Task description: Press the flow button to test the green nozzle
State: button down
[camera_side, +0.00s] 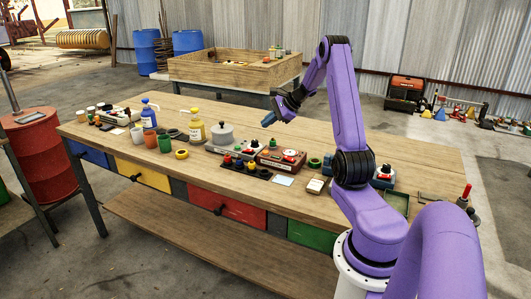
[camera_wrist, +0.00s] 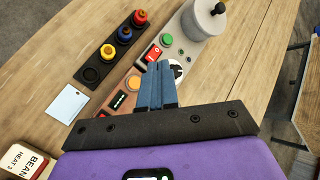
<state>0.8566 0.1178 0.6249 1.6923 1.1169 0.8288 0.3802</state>
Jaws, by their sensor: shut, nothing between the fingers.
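A device (camera_side: 281,158) with a reddish body stands near the middle of the bench in the side view, a small green piece (camera_side: 272,143) at its back edge. In the wrist view a device with an orange round button (camera_wrist: 134,83) and a small dark display (camera_wrist: 118,100) lies left of my fingers; I cannot read its label. My fingers hide part of it. A green round button (camera_wrist: 168,41) sits on a grey unit beyond the fingertips. I cannot tell which green part is the nozzle. My gripper (camera_side: 268,119) is shut and empty above the bench, and its blue fingers (camera_wrist: 160,68) show together.
A black rack (camera_wrist: 90,74) holds red, yellow and blue knobs, with one dark empty place. A grey lidded pot (camera_side: 220,133) stands behind it. A white card (camera_wrist: 67,104) and a red-and-white labelled item (camera_wrist: 28,160) lie nearby. Bottles and cups stand to the left.

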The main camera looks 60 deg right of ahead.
aim_at(268, 152)
jog(key=shift+f, duration=4.35)
jog(key=shift+f, duration=0.2)
jog(key=shift+f, duration=0.25)
jog(key=shift+f, duration=0.4)
jog(key=shift+r, duration=0.85)
jog(key=shift+r, duration=2.5)
jog(key=shift+a, duration=0.1)
